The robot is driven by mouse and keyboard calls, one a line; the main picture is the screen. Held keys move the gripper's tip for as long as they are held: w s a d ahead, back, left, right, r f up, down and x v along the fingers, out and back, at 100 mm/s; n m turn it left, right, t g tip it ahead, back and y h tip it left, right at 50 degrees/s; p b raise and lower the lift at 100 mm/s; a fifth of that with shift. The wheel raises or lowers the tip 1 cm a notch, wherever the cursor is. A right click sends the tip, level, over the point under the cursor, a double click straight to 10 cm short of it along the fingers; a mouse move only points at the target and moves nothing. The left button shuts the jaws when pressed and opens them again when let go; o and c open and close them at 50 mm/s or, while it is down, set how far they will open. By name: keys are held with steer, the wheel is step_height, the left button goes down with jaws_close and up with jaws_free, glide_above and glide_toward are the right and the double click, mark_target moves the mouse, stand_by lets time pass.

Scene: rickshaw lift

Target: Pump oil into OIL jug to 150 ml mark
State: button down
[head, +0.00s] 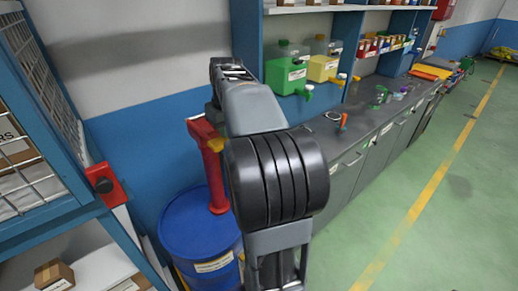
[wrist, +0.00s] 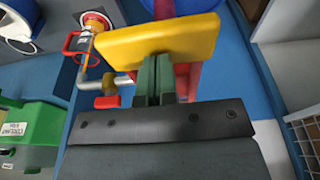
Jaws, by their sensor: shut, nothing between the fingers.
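A red pump (head: 215,178) with a small yellow part stands on the blue drum (head: 190,235) left of my arm in the head view. In the wrist view, a yellow bar (wrist: 160,40), apparently the pump's handle, lies across the picture just beyond my fingertips. My gripper (wrist: 156,72) is shut and empty, its dark green fingers together against or just short of the bar; I cannot tell whether they touch. A metal pipe with a red lever (wrist: 108,101) shows to the left. My gripper is hidden in the head view. I cannot make out the OIL jug.
A wire cage (head: 35,80) and shelves with boxes are close on the left. The green floor (head: 440,215) at right is clear.

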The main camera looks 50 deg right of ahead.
step_height(320, 180, down, 6)
steer(key=b, duration=0.3)
steer(key=shift+r+b, duration=0.25)
steer(key=shift+b, duration=0.15)
stand_by(0.3)
step_height(320, 180, up, 12)
steer(key=p, duration=1)
steer(key=shift+f, duration=0.15)
steer(key=shift+f, duration=0.2)
